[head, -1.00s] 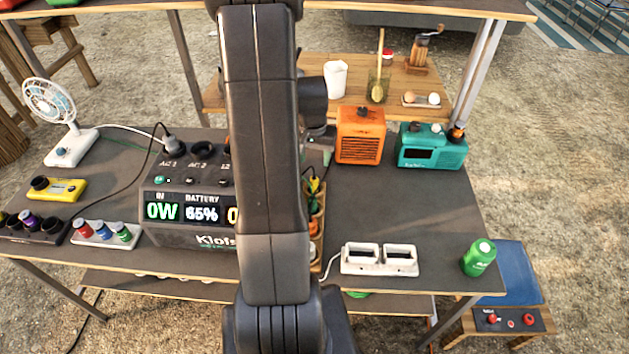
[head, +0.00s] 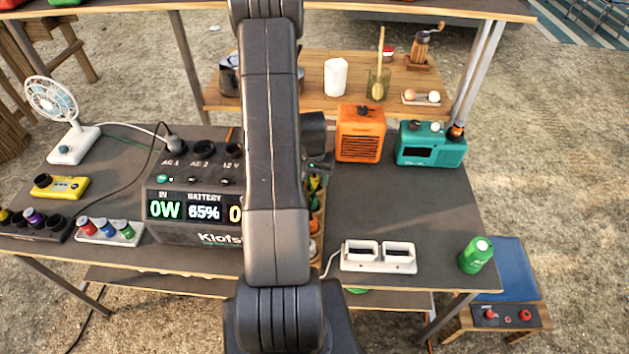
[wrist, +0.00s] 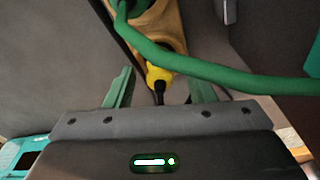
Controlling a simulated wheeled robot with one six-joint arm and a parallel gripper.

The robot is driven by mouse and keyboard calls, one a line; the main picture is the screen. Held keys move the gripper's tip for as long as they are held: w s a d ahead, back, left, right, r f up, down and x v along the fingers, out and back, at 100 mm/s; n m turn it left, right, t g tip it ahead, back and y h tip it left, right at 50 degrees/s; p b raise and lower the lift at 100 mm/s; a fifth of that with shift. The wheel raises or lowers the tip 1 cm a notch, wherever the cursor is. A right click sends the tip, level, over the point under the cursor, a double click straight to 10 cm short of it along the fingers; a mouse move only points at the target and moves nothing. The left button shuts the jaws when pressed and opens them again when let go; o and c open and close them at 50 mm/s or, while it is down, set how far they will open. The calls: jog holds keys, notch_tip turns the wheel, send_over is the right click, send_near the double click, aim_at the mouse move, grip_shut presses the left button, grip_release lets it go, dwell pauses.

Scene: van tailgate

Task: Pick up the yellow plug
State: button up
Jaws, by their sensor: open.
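The yellow plug (wrist: 158,74) shows in the wrist view, between the two green fingers of my gripper (wrist: 160,82) and just beyond their tips. A black end points from it toward my gripper. My gripper is open, with a gap on either side of the plug, and holds nothing. The plug lies at the near end of a wooden tray (wrist: 172,40). A thick green cable (wrist: 225,75) passes right beside the plug and runs off to the right. In the head view my arm hides my gripper and most of the tray.
A black power station (head: 195,215) stands left of my arm. An orange heater-like box (head: 361,135), a teal radio (head: 430,150), a white twin-socket block (head: 378,257) and a green can (head: 476,255) stand to the right. The tabletop between them is clear.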

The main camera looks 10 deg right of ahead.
jog(key=shift+f, duration=0.3)
jog(key=c, duration=1)
jog(key=shift+c, duration=0.2)
jog(key=shift+r, duration=0.1)
notch_tip(320, 180, up, 10)
jog(key=shift+b, duration=0.5)
notch_tip(320, 180, up, 14)
jog(key=p, duration=0.8)
